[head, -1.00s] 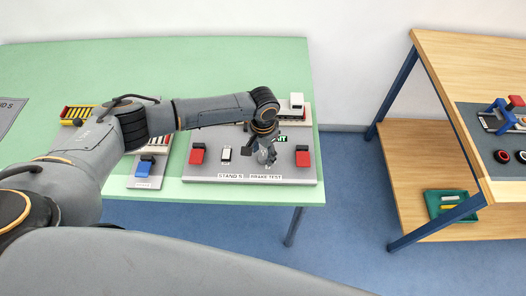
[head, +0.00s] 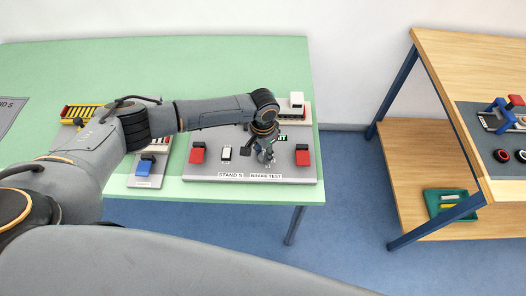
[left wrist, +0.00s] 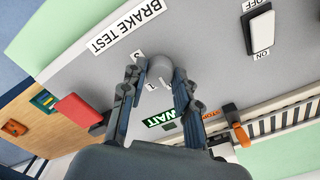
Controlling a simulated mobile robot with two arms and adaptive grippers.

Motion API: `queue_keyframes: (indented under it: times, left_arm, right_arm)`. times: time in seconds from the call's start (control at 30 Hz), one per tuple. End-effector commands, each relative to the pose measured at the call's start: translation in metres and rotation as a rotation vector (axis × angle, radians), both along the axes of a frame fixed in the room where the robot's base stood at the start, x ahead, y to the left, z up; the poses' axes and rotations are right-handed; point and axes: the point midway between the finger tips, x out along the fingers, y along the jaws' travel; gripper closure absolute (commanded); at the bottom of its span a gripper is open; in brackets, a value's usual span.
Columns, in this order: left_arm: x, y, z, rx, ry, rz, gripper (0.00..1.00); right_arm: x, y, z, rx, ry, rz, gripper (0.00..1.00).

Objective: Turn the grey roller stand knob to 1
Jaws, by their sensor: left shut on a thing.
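The grey roller stand panel (head: 215,170), labelled STAND 5 and BRAKE TEST, lies on the green table. Its round grey knob (left wrist: 160,66) shows in the left wrist view between my left fingertips. My left gripper (head: 266,158) is over the right half of the panel and shut on the knob; the left wrist view shows its two fingers on either side (left wrist: 158,80). Small white number labels (left wrist: 152,86) sit by the knob, partly hidden by the fingers. I cannot tell which number the knob points to. My right gripper is not in view.
Red switches (head: 197,153) (head: 302,155) and a white ON/OFF rocker (left wrist: 262,32) flank the knob. A lit green WAIT sign (left wrist: 163,122) and an orange-handled part (left wrist: 238,130) are close by. A wooden table (head: 470,70) stands at right across blue floor.

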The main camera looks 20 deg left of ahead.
Motion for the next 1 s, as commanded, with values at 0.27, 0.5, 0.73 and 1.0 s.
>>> queue_keyframes:
  times: [0.27,0.5,0.73,1.0]
  left_arm:
    - [0.000,0.000,0.001,-0.001,0.000,-0.164,1.00]
    - [0.000,-0.001,0.001,-0.003,0.000,-0.379,1.00]
    - [0.000,0.000,0.001,-0.002,0.000,-0.573,1.00]
    - [0.001,0.000,0.001,-0.001,-0.002,-0.741,1.00]
  right_arm:
    - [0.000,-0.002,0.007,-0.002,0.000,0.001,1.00]
    - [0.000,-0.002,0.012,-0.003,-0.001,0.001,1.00]
    - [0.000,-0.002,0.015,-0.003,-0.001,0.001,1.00]
    - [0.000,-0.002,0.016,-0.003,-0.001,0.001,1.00]
